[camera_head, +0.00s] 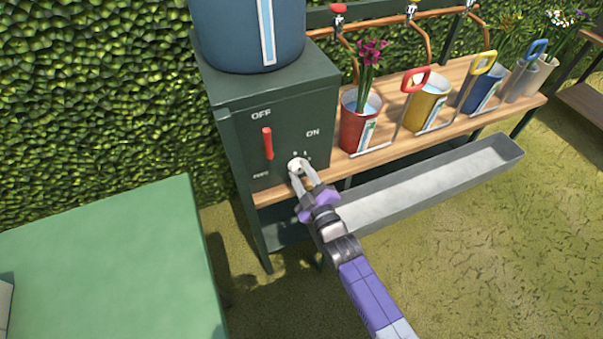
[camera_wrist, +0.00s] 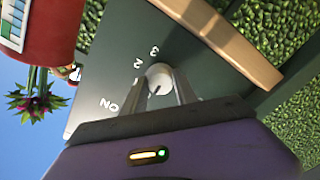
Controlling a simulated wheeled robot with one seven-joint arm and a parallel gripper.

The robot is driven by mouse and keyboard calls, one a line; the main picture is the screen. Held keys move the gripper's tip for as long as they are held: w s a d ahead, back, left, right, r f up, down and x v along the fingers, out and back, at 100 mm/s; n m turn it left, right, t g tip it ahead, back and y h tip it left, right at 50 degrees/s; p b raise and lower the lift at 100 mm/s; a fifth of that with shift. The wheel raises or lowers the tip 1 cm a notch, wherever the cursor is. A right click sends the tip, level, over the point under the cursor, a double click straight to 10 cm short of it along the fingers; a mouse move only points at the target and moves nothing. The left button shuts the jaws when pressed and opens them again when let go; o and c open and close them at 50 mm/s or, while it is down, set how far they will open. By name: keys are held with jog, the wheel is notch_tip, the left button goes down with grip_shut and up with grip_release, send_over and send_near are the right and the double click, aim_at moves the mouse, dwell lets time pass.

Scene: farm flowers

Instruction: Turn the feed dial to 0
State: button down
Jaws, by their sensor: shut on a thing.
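The feed dial (camera_head: 296,165) is a small white round knob low on the front of a dark green control box (camera_head: 237,190). In the wrist view the dial (camera_wrist: 158,76) shows a dark pointer line, with the numbers 3 and 2 printed beside it. Which number the line meets is hard to tell. My gripper (camera_head: 302,170) reaches the box from below right, its two fingers on either side of the dial. In the wrist view my gripper (camera_wrist: 165,92) is shut on the dial. The fingers hide part of the markings.
A red lever (camera_head: 267,143) sits left of the dial, near OFF and ON labels. A blue tank (camera_head: 245,35) stands on the box. A wooden shelf (camera_head: 380,150) with several cups of flowers runs right, above a grey trough (camera_head: 430,190). A green table (camera_head: 110,265) is at left.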

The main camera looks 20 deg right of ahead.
jog(key=shift+w+r, duration=0.2)
jog(key=shift+r, duration=0.05)
jog(key=c, duration=1)
grip_release()
jog(key=shift+f, duration=0.1)
jog(key=shift+f, duration=0.1)
jog(key=shift+s, duration=0.25)
jog(key=s, duration=0.7)
jog(key=shift+s, duration=0.2)
